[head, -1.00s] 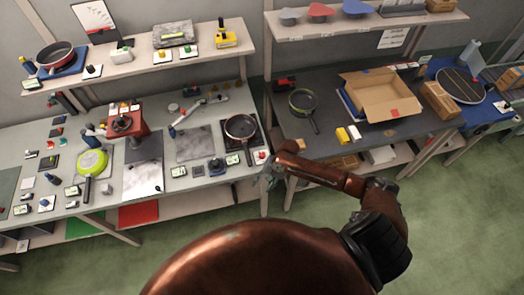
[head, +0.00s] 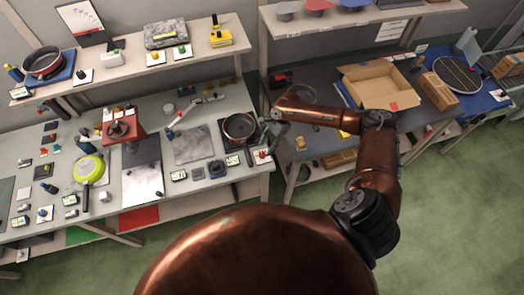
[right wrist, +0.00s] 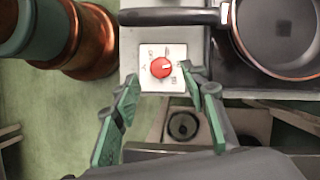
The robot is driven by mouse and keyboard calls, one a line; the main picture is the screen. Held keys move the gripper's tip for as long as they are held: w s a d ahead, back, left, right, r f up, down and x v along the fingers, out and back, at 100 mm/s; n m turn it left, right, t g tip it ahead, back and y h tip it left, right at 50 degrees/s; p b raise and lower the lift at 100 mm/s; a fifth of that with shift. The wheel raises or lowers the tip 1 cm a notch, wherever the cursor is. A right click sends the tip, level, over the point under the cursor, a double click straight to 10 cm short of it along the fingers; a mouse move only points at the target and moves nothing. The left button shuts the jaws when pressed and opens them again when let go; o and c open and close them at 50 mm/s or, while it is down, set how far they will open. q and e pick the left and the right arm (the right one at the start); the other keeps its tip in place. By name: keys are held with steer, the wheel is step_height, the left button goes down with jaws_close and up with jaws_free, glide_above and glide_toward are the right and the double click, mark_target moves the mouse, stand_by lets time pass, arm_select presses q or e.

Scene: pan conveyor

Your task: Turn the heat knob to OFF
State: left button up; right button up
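The red heat knob (right wrist: 161,68) sits on a white dial plate (right wrist: 149,80) in the right wrist view. The plate's printed labels are too small to read, so I cannot tell its setting. In the head view the knob (head: 262,155) is at the right front corner of the left bench, beside the black hob. My right gripper (right wrist: 160,77) is open, its green fingers spread to either side of the knob's near side. I cannot tell whether they touch the plate. In the head view my right gripper (head: 270,137) is small and near the knob. My left gripper is not in view.
A dark pan (right wrist: 284,32) stands on the hob just right of the knob, its handle (right wrist: 170,17) passing behind the plate. In the head view the pan (head: 240,126) is close to my gripper. A second bench with a cardboard box (head: 378,88) stands to the right.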

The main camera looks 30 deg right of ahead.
mark_target(263, 153)
steer(key=x, duration=0.2)
steer(key=shift+a+f, duration=0.1)
steer(key=shift+f, duration=0.25)
steer(key=shift+a+f, duration=0.3)
steer(key=shift+f, duration=0.35)
steer(key=c, duration=0.7)
jaws_close()
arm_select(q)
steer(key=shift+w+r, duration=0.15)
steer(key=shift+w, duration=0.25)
